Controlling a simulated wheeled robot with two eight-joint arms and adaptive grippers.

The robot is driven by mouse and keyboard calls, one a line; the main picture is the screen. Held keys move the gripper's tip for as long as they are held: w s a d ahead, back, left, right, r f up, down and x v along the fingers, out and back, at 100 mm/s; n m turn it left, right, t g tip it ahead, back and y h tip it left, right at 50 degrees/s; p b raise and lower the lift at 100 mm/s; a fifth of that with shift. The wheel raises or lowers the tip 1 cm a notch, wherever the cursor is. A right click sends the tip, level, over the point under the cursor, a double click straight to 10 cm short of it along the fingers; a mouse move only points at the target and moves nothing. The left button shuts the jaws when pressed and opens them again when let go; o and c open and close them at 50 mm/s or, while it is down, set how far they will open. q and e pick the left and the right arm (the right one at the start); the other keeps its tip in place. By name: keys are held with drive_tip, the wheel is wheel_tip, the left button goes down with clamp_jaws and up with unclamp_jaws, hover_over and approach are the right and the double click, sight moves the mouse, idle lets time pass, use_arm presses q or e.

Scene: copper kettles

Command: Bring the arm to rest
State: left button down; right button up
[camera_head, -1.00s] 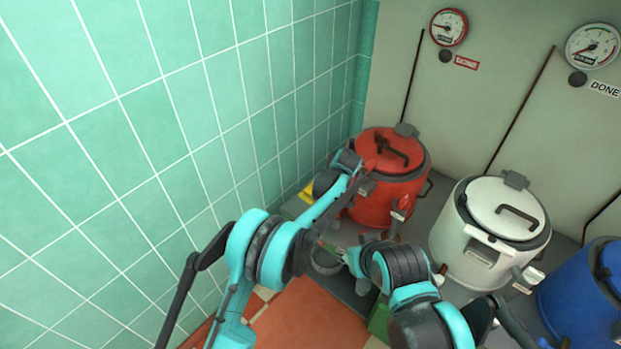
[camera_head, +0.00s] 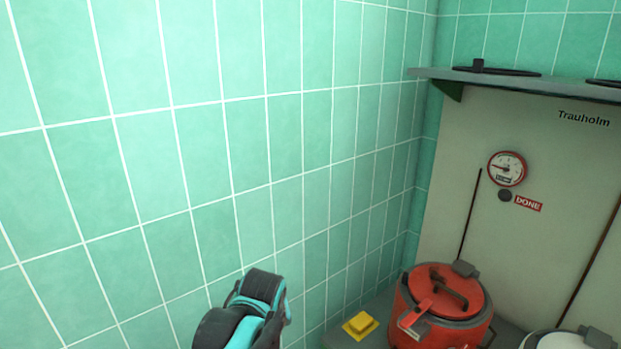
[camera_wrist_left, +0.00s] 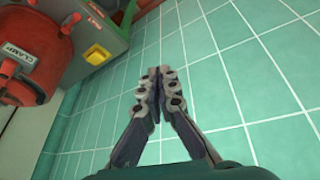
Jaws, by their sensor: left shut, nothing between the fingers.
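My left gripper (camera_wrist_left: 157,80) is in the left wrist view, its two fingers meeting at the tips with nothing between them. It points along the green tiled wall, to the right of and apart from the red kettle (camera_wrist_left: 35,45), which shows at the left edge. In the head view a teal and black arm section of mine (camera_head: 245,315) rises at the bottom, left of the red kettle (camera_head: 436,310); no fingers show there. The kettle's lid is down. My right gripper is in neither current view.
A yellow block (camera_head: 360,325) lies on the grey counter beside the kettle. A white kettle (camera_head: 570,340) is cut off at the bottom right. A shelf (camera_head: 540,82) juts out above the gauge (camera_head: 507,169) and its red DONE label (camera_head: 528,203). The tiled wall (camera_head: 200,150) bounds the left.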

use_arm(q)
drive_tip(key=s+a+f+m+t, duration=0.1)
drive_tip(key=s+a, duration=0.3)
drive_tip(key=s, duration=0.4)
drive_tip(key=s+a+f+m+t, duration=0.1)
drive_tip(key=s+a+f+m, duration=0.1)
drive_tip(key=s+a, duration=0.3)
drive_tip(key=s, duration=0.3)
drive_tip(key=shift+s+f, duration=0.15)
drive_tip(key=shift+f, duration=0.05)
